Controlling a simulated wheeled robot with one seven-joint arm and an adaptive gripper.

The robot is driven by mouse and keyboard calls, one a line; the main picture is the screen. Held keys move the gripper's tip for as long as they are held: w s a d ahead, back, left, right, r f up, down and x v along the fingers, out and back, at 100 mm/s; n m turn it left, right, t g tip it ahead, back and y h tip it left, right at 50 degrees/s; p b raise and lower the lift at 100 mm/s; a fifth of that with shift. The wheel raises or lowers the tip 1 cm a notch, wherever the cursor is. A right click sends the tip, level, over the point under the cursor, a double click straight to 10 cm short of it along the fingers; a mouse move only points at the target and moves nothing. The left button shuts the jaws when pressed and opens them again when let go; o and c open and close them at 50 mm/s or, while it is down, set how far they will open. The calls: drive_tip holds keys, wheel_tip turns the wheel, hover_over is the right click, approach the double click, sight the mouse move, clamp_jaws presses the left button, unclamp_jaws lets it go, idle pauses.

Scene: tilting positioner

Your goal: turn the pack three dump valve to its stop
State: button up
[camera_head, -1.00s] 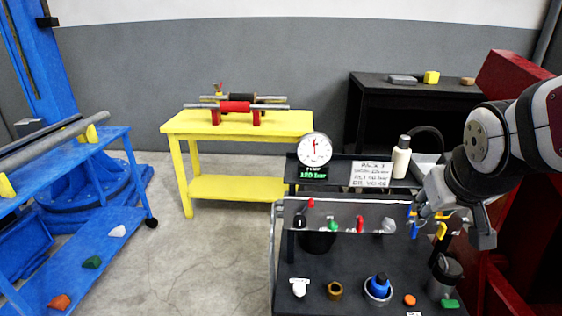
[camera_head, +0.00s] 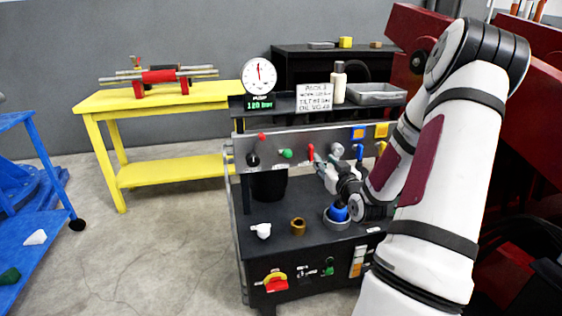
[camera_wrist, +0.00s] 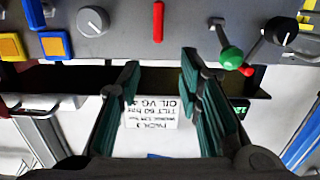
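No legible label tells which control is the dump valve. In the head view my gripper (camera_head: 322,171) is partly hidden.
A gauge (camera_head: 259,76) with a green display stands on the cart's back shelf. A white knob (camera_head: 261,230), brass ring (camera_head: 298,226) and blue knob (camera_head: 338,212) rise from the deck. Blue (camera_head: 359,152) and yellow handles (camera_head: 381,147) hang right of the lever.

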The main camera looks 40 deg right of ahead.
sight(313, 148)
drive_tip(key=shift+t, duration=0.4)
drive_tip(key=b+x, duration=0.1)
drive_tip(key=x, duration=0.3)
drive_tip(key=b+x, duration=0.1)
drive_tip(key=x, duration=0.4)
drive_tip(key=b+x, duration=0.1)
drive_tip(key=x, duration=0.3)
drive_tip(key=shift+d+f, duration=0.3)
clamp_jaws()
